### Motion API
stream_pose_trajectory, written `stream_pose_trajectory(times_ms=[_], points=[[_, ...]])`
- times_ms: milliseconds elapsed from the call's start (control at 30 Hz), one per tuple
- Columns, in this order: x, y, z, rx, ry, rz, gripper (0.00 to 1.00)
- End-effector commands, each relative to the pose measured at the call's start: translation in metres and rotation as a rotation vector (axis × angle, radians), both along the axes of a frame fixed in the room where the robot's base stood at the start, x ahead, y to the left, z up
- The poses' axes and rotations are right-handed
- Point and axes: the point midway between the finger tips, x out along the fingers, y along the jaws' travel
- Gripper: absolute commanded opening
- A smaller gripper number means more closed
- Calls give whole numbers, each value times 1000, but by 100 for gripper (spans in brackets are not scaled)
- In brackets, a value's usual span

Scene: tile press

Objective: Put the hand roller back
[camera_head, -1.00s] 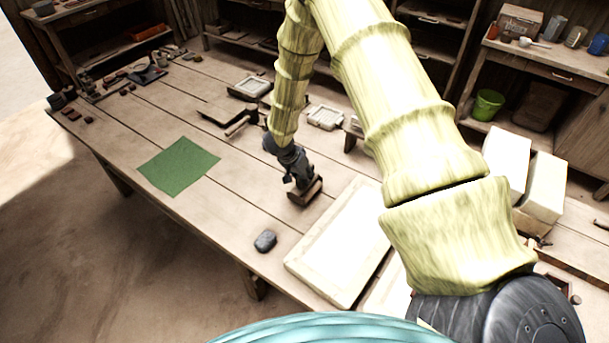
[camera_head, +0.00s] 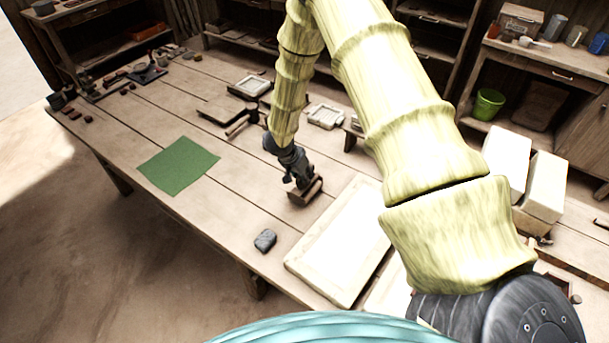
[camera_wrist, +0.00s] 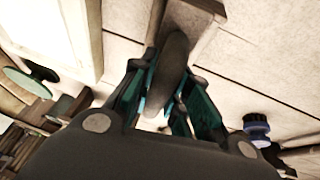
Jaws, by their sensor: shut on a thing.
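My gripper (camera_head: 301,183) is low over the worktable, left of the pale framed slab. In the wrist view its jaws (camera_wrist: 172,105) are shut on the dark rounded handle of the hand roller (camera_wrist: 176,55). A brown wooden piece (camera_head: 306,194) shows just under the gripper in the head view and at the top of the wrist view (camera_wrist: 203,12). I cannot tell whether it is the roller's own body or a rest under it. The fingers hide part of the handle.
The pale framed slab (camera_head: 318,267) lies right of the gripper. A dark grey stone-like lump (camera_head: 265,240) is near the front edge. A green cloth (camera_head: 179,165) lies to the left, a mallet (camera_head: 240,124) and boards behind. White blocks (camera_head: 541,187) stand at the right.

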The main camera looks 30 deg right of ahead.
Motion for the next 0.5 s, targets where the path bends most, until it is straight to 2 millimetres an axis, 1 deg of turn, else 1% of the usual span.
stream_pose_trajectory(times_ms=[500], points=[[0, 0, -6, 0, 0, -1, 0]])
